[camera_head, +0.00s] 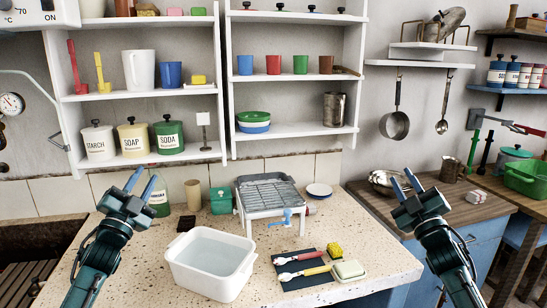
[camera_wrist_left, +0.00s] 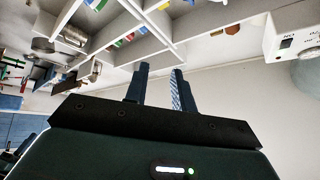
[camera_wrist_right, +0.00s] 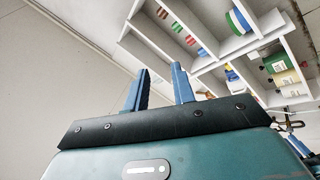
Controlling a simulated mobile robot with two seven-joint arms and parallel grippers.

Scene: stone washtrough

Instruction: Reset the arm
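My left gripper (camera_head: 142,180) is raised at the left, above the stone counter, with its blue fingers pointing up. In the left wrist view its two fingers (camera_wrist_left: 158,82) stand apart with nothing between them. My right gripper (camera_head: 405,179) is raised at the right, in front of the wooden side counter, also pointing up. In the right wrist view its fingers (camera_wrist_right: 160,85) are apart and empty. Neither gripper appears to touch anything. Both arms are bent upward from the bottom of the head view.
A white basin of water (camera_head: 211,262) stands on the speckled counter (camera_head: 120,277), beside a dark mat (camera_head: 292,276) with brushes. A grey washing device (camera_head: 268,194) stands behind. Shelves (camera_head: 190,95) with jars and cups line the wall. A metal bowl (camera_head: 384,184) sits near my right gripper.

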